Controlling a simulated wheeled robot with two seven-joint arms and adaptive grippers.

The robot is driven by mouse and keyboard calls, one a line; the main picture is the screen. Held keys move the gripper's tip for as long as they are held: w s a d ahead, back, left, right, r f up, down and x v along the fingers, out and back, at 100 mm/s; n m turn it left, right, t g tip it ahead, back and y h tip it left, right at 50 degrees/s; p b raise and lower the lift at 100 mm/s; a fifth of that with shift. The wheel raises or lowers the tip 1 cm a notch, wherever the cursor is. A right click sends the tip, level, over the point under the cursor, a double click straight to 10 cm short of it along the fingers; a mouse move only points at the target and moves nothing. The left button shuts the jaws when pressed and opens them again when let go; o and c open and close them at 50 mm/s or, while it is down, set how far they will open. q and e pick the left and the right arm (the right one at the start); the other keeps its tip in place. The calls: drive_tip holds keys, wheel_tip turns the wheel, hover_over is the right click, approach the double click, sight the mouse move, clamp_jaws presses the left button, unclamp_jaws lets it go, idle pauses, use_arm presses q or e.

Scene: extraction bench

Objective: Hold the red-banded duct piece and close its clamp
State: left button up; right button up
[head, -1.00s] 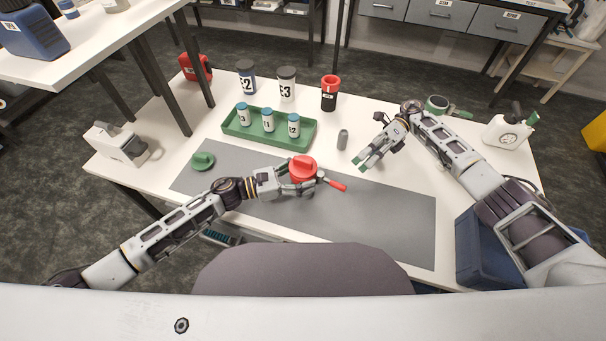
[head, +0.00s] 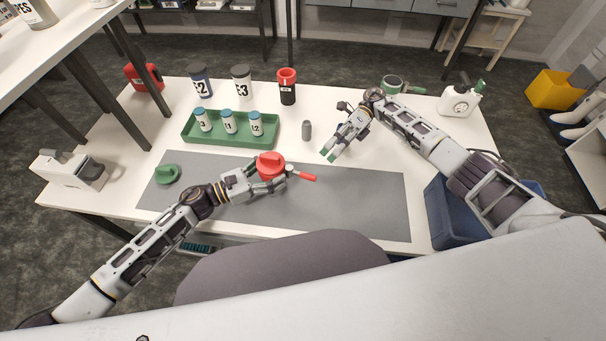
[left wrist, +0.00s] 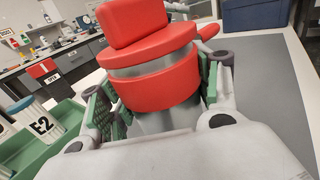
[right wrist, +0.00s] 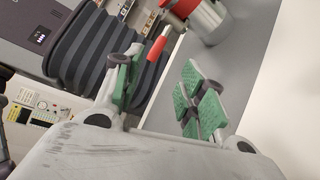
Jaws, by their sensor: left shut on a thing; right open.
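The red-banded duct piece (head: 268,163) is a grey cylinder with red bands and a red grip on top; it stands upright over the grey mat. My left gripper (head: 270,184) is shut on it, and in the left wrist view the green finger pads lie on either side of the duct piece (left wrist: 155,80). Its clamp lever (head: 304,176), with a red handle, sticks out to the right, away from the body. The lever (right wrist: 157,47) also shows in the right wrist view. My right gripper (head: 332,152) is open and empty, right of the lever and apart from it.
A green tray (head: 190,138) with several blue-capped bottles stands behind the left arm. A small grey cylinder (head: 307,130) stands between tray and right gripper. A green knobbed piece (head: 167,174) lies on the grey mat (head: 370,200), whose right part is clear. A blue bin (head: 440,213) is at right.

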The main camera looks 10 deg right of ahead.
sight(308, 176)
drive_tip(key=shift+s+d+r+m+t+y, duration=0.1)
drive_tip(key=shift+s+d+m+t+y, duration=0.45)
drive_tip(key=shift+m+t, duration=0.55)
drive_tip(key=shift+s+d+f+m+t+y, duration=0.1)
drive_tip(key=shift+s+d+m+t+y, duration=0.15)
drive_tip(key=shift+s+m+t+y, duration=0.8)
drive_tip(key=shift+s+d+r+m+t+y, duration=0.1)
drive_tip(key=shift+s+d+m+t, duration=0.5)
drive_tip(key=shift+m, duration=0.85)
drive_tip(key=shift+w+a, duration=0.1)
drive_tip(key=shift+a, duration=0.1)
drive_tip(key=shift+a, duration=0.15)
drive_tip(key=shift+x, duration=5.9)
drive_tip(key=shift+c, duration=0.3)
clamp_jaws()
